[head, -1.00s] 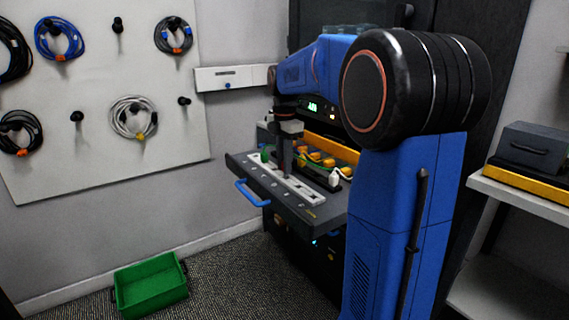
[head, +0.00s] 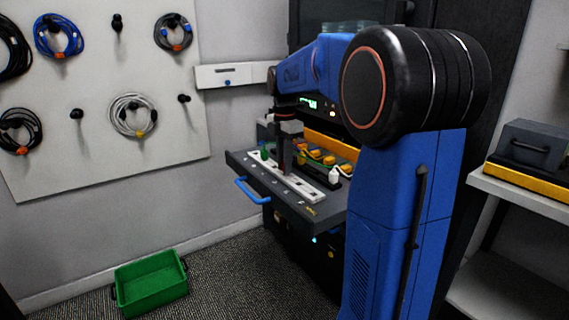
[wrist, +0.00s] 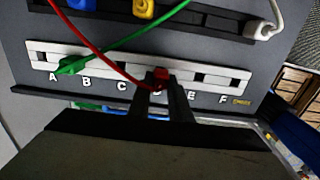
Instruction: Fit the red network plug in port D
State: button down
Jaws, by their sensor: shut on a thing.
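The red network plug (wrist: 161,75) is between the fingertips of my gripper (wrist: 164,86), which is shut on it. In the wrist view the plug is over the white port strip (wrist: 105,61), at the slot by the letter D, which my fingers partly cover. I cannot tell how deep the plug is. Its red cable (wrist: 88,43) runs to the upper left. In the head view my gripper (head: 284,168) points down at the strip (head: 307,187); the red plug is too small to make out there.
A green plug (wrist: 72,66) sits in the strip near A and B; its green cable crosses above the red one. Blue and yellow plugs (wrist: 144,8) and a white plug (wrist: 262,30) stand in the rack behind. A green bin (head: 151,284) is on the floor.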

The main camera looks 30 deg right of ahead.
jog(key=shift+f, duration=0.4)
dwell(0.3)
jog(key=c, duration=1.5)
grip_release()
jog(key=shift+c, duration=0.2)
jog(key=shift+o, duration=0.7)
jog(key=o, duration=0.4)
jog(key=shift+c, duration=0.2)
jog(key=shift+r, duration=0.1)
jog(key=shift+r, duration=3.4)
